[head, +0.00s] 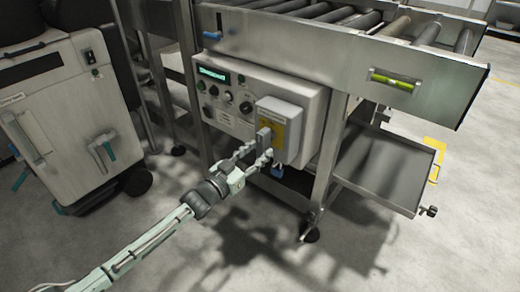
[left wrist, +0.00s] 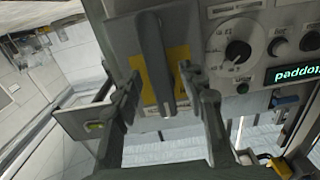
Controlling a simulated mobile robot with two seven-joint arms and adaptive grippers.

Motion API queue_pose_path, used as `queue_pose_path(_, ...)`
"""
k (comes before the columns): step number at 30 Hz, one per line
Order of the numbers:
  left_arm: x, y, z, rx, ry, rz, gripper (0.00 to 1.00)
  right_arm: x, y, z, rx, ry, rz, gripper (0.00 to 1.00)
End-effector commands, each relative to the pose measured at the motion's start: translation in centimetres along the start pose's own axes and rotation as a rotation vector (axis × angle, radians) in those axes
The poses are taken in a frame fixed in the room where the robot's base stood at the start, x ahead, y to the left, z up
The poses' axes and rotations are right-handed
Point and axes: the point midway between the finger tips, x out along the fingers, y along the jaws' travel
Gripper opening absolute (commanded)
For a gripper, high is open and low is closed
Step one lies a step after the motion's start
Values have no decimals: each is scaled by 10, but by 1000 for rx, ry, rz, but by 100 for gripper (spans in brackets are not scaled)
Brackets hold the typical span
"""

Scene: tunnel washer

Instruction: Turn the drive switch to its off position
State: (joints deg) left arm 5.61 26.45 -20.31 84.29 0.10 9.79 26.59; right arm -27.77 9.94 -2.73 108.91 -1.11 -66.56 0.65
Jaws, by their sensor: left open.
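The drive switch has a grey lever handle (head: 264,137) on a yellow plate (head: 279,127), mounted on a grey box (head: 283,107) at the right of the control panel. In the left wrist view the handle (left wrist: 154,55) runs nearly straight up and down in the picture, over a yellow plate (left wrist: 178,59). My left gripper (head: 257,152) is at the handle, open. In the left wrist view its fingertips (left wrist: 161,82) stand on both sides of the handle's lower part, with gaps visible. Any switch position lettering is unreadable. My right gripper is not in view.
The control panel (head: 230,122) carries a lit display (head: 212,73), several knobs and a dial (left wrist: 237,52). A blue padlock (head: 277,171) hangs below the switch box. A roller conveyor (head: 330,47) lies above, a tray (head: 385,172) at right, and a wheeled white cabinet (head: 62,110) at left.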

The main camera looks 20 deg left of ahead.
Motion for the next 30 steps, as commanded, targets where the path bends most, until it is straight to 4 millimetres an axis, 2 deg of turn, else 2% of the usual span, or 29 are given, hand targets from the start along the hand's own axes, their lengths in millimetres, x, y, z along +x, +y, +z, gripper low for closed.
queue_pose_path(4, 13, 0, 0, -1, 0, 0, 41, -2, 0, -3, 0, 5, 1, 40)
queue_pose_path(13, 16, 0, 1, -1, -2, 0, 41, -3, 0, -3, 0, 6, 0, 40)
queue_pose_path(23, 16, 0, 0, -1, -1, 0, 2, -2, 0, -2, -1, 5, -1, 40)
queue_pose_path(30, 16, 0, 0, -1, -1, 0, 0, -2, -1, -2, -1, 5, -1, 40)
